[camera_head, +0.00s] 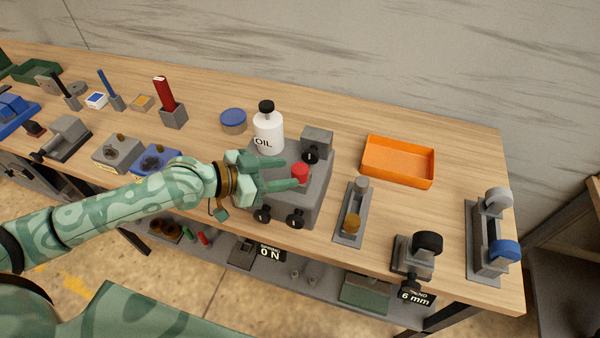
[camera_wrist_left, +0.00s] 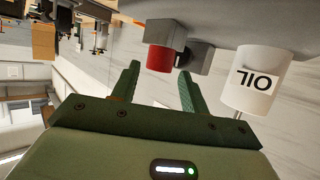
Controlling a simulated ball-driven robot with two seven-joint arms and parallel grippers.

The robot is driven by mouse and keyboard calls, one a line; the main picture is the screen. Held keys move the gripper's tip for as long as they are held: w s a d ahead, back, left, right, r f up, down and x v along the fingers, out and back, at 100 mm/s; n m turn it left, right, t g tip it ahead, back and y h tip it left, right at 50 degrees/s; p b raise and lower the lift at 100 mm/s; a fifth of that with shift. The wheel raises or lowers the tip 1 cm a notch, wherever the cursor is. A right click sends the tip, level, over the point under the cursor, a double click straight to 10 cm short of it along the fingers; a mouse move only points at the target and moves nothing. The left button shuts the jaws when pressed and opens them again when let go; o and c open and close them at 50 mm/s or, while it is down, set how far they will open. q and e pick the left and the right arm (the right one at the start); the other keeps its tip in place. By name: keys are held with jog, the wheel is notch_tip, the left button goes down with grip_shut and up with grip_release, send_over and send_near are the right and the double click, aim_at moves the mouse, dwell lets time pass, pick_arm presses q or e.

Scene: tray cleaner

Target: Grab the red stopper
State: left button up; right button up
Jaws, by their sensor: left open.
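The red stopper (camera_head: 300,172) sits upright on top of a grey block-shaped device (camera_head: 312,203) with black knobs, near the middle of the bench. My left gripper (camera_head: 292,174) is open, with its fingers pointing right at the stopper, close to it. In the left wrist view the red stopper (camera_wrist_left: 161,58) shows just beyond the fingertips of the gripper (camera_wrist_left: 158,68), roughly in line with the gap between them. Whether a finger touches it cannot be told. My right gripper is not in view.
A white oil bottle (camera_head: 268,134) with a black cap stands just behind my left gripper; it also shows in the left wrist view (camera_wrist_left: 248,85). An orange tray (camera_head: 398,162) lies to the right. A grey slotted fixture (camera_head: 350,212) stands right of the device. Bare bench (camera_head: 450,165) lies beyond the tray.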

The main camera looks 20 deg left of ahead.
aim_at(300, 168)
pick_arm(q)
jog(key=x, duration=0.5)
jog(key=shift+w+r, duration=0.1)
jog(key=c, duration=0.5)
jog(key=shift+c, duration=1.3)
